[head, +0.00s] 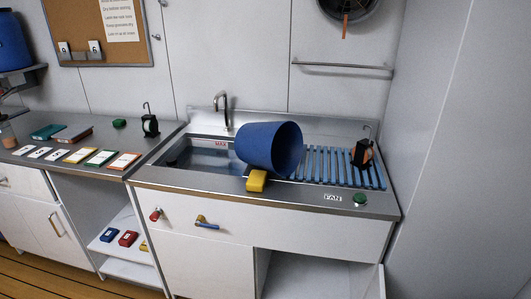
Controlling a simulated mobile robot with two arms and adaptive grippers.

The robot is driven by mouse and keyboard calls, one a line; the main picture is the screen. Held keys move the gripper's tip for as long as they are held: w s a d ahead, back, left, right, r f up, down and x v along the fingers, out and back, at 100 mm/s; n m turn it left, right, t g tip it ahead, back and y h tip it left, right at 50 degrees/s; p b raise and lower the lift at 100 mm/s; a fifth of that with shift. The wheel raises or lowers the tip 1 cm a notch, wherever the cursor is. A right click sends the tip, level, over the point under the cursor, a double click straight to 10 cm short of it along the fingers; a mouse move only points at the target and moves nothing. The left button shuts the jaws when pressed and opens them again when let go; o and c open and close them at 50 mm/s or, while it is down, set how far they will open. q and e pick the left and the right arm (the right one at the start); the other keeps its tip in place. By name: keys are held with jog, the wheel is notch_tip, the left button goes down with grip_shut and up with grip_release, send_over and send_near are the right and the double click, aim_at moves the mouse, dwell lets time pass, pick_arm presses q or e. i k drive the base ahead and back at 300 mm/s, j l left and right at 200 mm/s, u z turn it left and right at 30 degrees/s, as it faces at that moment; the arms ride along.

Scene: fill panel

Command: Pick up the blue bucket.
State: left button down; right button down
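The blue bucket (262,147) lies tilted on its side at the sink, between the basin (205,158) and the blue slatted drain rack (325,165). Its open mouth faces right and its closed end points left over the basin. A yellow block (256,182) sits at the counter's front edge just below the bucket; I cannot tell if they touch. Neither of my grippers is in view.
A faucet (221,108) stands behind the basin. A black and orange hooked object (362,152) stands on the rack's right end, near a green button (359,198). The left counter (75,136) holds coloured cards and a similar hooked object (150,124). A wall closes the right side.

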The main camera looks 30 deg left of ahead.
aim_at(277, 147)
jog(key=i+j+u, duration=0.1)
jog(key=u, duration=0.3)
jog(key=i+j+u, duration=0.1)
jog(key=j+u, duration=0.15)
jog(key=u, duration=0.15)
jog(key=i+j+u, duration=0.15)
jog(key=u, duration=0.25)
jog(key=i+j+u, duration=0.1)
jog(key=u, duration=0.3)
jog(key=i, duration=0.15)
